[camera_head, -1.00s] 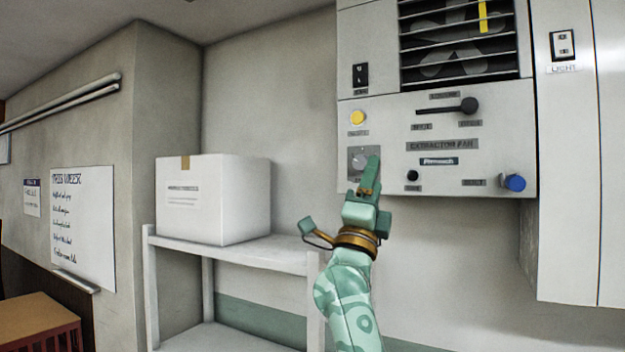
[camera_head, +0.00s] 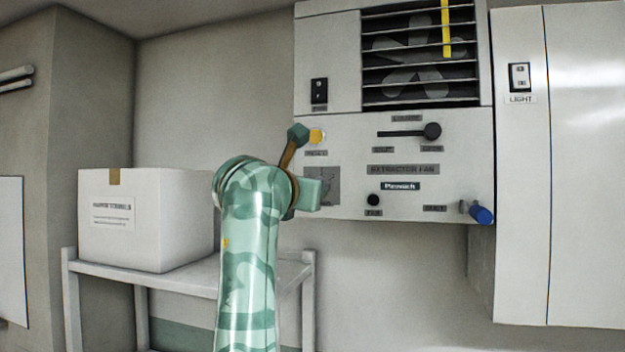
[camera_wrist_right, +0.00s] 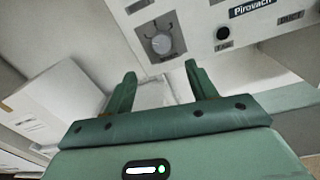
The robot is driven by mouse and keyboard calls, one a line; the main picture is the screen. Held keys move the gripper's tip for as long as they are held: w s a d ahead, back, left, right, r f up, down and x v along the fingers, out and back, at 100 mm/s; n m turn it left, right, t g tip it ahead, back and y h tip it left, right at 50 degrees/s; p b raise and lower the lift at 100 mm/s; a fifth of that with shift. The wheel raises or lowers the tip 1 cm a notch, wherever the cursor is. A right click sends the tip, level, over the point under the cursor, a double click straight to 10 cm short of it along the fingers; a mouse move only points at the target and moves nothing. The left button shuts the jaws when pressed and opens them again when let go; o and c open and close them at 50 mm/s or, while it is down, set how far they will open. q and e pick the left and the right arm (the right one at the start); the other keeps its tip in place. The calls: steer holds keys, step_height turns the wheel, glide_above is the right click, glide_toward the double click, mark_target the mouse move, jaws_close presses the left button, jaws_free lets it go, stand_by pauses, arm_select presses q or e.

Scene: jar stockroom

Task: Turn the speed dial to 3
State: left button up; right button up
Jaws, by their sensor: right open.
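The speed dial (camera_wrist_right: 162,43) is a round grey knob on a darker grey plate, seen in the right wrist view. Its setting is too small to read. In the head view the dial's plate (camera_head: 328,178) shows at the lower left of the extractor fan panel, and my right arm hides part of it. My right gripper (camera_wrist_right: 160,71) is open and empty, its two fingers pointing toward the panel. The dial appears beyond the fingertips, between their directions and apart from them. My left gripper is not in view.
The panel also carries a yellow button (camera_head: 317,136), a black slider knob (camera_head: 432,131), a small black knob (camera_head: 374,200) and a blue knob (camera_head: 481,214). A white box (camera_head: 150,225) stands on a shelf (camera_head: 185,277) at left. A cabinet (camera_head: 580,180) is at right.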

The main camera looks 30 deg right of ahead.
steer(key=p+x, duration=0.4)
steer(key=x, duration=0.6)
steer(key=shift+w+d, duration=0.2)
steer(key=shift+d, duration=0.2)
steer(key=c, duration=1)
